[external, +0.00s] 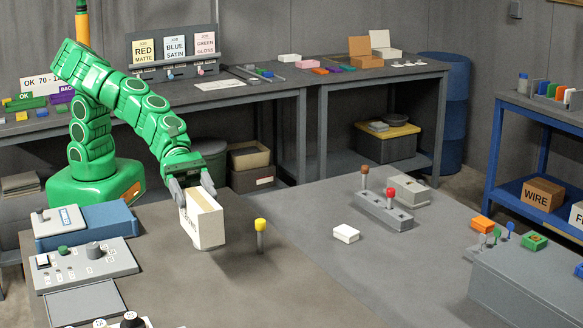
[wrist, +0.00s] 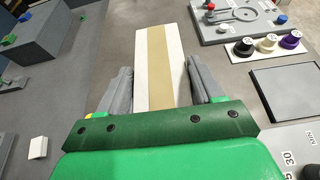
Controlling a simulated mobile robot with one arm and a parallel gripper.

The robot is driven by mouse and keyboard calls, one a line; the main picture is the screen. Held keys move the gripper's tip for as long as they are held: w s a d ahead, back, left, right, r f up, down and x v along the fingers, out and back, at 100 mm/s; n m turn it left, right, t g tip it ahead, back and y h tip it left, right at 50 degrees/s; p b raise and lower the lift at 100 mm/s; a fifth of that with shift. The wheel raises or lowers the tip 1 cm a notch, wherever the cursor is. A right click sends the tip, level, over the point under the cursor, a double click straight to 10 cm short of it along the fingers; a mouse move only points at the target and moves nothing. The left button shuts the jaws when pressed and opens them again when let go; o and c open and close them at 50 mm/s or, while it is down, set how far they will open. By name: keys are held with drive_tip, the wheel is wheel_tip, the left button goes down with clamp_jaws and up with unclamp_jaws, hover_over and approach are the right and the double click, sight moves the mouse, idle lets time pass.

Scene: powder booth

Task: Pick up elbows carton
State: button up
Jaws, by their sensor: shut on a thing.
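The carton (external: 208,226) is a white box with a tan strip along its top and dark lettering on its side, too small to read fully. My gripper (external: 194,192) points down over the front table and is shut on the carton, one finger on each side. In the wrist view the carton (wrist: 152,50) extends away between the two grey fingers of my gripper (wrist: 160,82). The carton looks slightly tilted in the external view. I cannot tell for certain whether its bottom touches the table.
A yellow-topped peg (external: 260,236) stands just right of the carton. Control boxes (external: 85,262) line the table's left side. A white block (external: 346,233) and a grey block with knobs (external: 384,211) lie farther right. Bare tabletop lies between and in front.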

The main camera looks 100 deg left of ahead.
drive_tip(key=d+v, duration=0.1)
drive_tip(key=v, duration=0.5)
drive_tip(key=shift+s+a+r, duration=0.2)
drive_tip(key=shift+s+r, duration=0.1)
drive_tip(key=shift+s, duration=0.2)
